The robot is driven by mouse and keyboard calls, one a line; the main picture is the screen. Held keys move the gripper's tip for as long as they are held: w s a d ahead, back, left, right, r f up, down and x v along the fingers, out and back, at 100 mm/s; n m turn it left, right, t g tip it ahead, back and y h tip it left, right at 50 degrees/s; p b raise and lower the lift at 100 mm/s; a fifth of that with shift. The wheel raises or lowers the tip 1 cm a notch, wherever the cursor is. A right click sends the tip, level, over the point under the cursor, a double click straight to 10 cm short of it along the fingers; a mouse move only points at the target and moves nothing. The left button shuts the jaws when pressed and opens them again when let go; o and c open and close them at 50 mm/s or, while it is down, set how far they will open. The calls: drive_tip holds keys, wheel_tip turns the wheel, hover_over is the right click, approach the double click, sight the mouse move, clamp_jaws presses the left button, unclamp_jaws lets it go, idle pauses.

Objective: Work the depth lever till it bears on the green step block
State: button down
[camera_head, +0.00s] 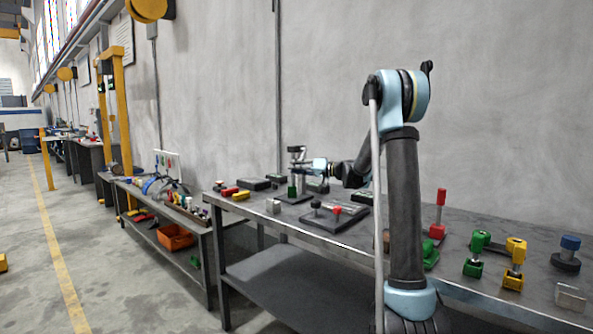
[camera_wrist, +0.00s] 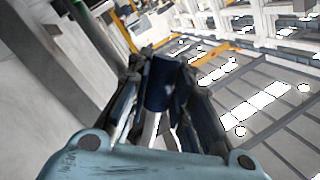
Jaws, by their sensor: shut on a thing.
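On the workbench in the head view stands a small upright fixture (camera_head: 297,151) with a grey post and a dark top. The green step block (camera_head: 292,190) sits low on its base. My gripper (camera_head: 306,168) reaches in from the right, level with the fixture's upper part. In the wrist view my gripper's fingers (camera_wrist: 160,100) close around a dark blue cylindrical piece (camera_wrist: 161,82), which looks like the handle of the depth lever. The lever is small and partly hidden by my gripper in the head view. I cannot tell whether it touches the green step block.
A dark plate with knobs (camera_head: 335,217) lies in front of the fixture. Red and yellow blocks (camera_head: 240,195) lie to its left. Several coloured clamps, including a green one (camera_head: 475,254), and a blue-topped knob (camera_head: 568,250) stand at the right end of the workbench (camera_head: 300,229).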

drive_tip(key=c, duration=1.7)
unclamp_jaws()
drive_tip(key=v, duration=1.2)
